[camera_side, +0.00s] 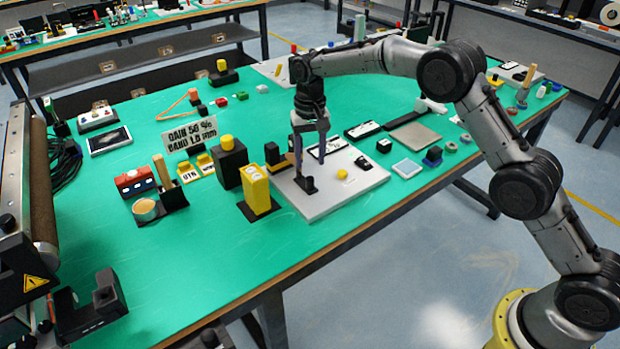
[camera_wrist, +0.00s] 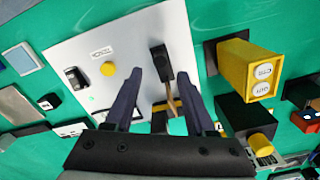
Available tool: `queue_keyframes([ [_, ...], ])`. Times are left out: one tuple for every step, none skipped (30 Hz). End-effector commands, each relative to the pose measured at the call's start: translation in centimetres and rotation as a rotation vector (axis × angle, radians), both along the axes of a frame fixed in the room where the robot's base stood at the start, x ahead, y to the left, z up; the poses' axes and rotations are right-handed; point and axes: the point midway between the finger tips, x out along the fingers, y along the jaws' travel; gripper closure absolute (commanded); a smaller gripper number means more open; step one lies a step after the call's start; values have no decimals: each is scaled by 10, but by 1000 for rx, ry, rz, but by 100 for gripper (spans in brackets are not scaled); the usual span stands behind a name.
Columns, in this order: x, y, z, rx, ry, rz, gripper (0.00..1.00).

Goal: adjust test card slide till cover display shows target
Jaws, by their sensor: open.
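A pale panel (camera_side: 330,200) lies on the green bench, also in the wrist view (camera_wrist: 75,55). It carries a yellow round knob (camera_side: 342,174), also in the wrist view (camera_wrist: 108,69), and a black upright slider piece (camera_wrist: 161,62). A white display with a dark frame (camera_side: 327,149) is at its far side; I cannot read it. My gripper (camera_side: 310,176) points down over the panel, with open fingers (camera_wrist: 158,72) on either side of the slider piece and visible gaps. A white sign (camera_side: 190,136) appears to read "GAIN 58 %" and "BAND 1.0 mm".
A yellow two-button box (camera_side: 257,190) and a black box with a yellow knob (camera_side: 229,165) stand close left of the panel. A small black rocker switch (camera_side: 363,162) is on the panel's right. A grey plate (camera_side: 415,136) lies beyond.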

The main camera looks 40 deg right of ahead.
Motion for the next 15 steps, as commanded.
queue_keyframes([
  [-1, 0, -12, -1, 5, 0, 44],
  [-1, 0, -17, 0, 4, 0, 44],
  [-1, 0, -25, 0, 4, 0, 44],
  [-1, 0, -30, -1, 4, 0, 44],
  [-1, 0, -35, 0, 4, 0, 44],
  [-1, 0, -42, -1, 4, 0, 44],
  [-1, 0, -46, -1, 4, 0, 44],
  [-1, 0, -50, 0, 2, 0, 44],
  [0, 0, -55, -1, 1, 0, 44],
  [0, 0, -59, 0, 2, 0, 44],
  [0, 0, -62, -1, 1, 0, 44],
  [0, 0, -65, 0, 0, 0, 44],
  [0, 0, -67, 0, 0, 0, 44],
  [0, 0, -68, 0, 0, 0, 44],
  [0, 0, -70, 0, 0, 0, 44],
])
